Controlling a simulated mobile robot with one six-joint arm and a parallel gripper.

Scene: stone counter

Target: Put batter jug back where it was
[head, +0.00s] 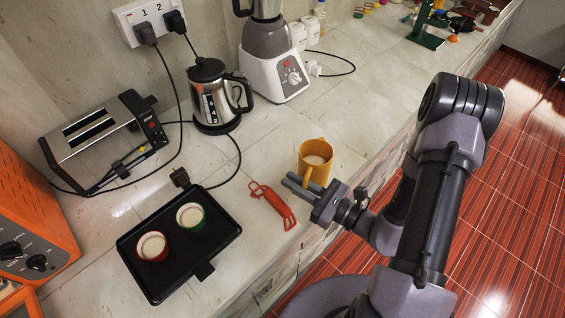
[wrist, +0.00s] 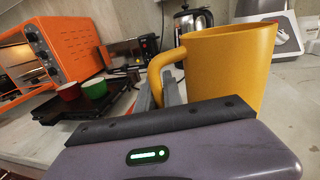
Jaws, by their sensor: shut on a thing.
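The batter jug (head: 317,163) is orange-yellow with pale batter inside, upright near the front edge of the counter. In the wrist view the jug (wrist: 228,68) fills the upper right, its handle toward the left. My gripper (head: 302,183) is shut on the jug's handle; in the wrist view the fingers (wrist: 161,92) meet at the handle. I cannot tell whether the jug's base touches the counter.
A red utensil (head: 271,205) lies left of my gripper. A black tray plate (head: 186,262) holds a red cup (head: 152,247) and a green cup (head: 190,217). A kettle (head: 213,97), toaster (head: 97,143) and blender (head: 271,62) stand behind. The counter right of the jug is clear.

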